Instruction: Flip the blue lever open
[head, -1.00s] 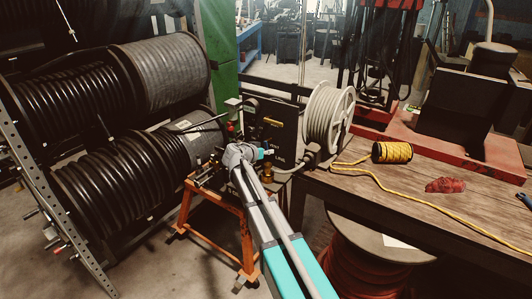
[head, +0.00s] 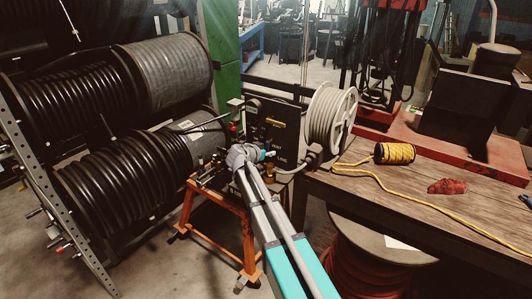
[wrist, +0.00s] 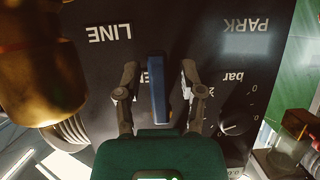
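The blue lever (wrist: 158,90) shows in the wrist view as a narrow upright bar in front of a dark panel (wrist: 212,50). The panel has white lettering, upside down in this view, including LINE and PARK. My gripper (wrist: 159,70) has its two dark fingers apart, one on each side of the lever. Gaps show between the lever and both fingers, so it is not gripped. In the head view my arm reaches the dark crimper box (head: 272,122); I cannot make out the lever or fingertips there.
In the wrist view a brass cylinder (wrist: 40,75) is close on the left and a black dial (wrist: 235,122) is on the right. In the head view a pale hose reel (head: 328,115) stands right of the box, and an orange stand (head: 215,235) is below.

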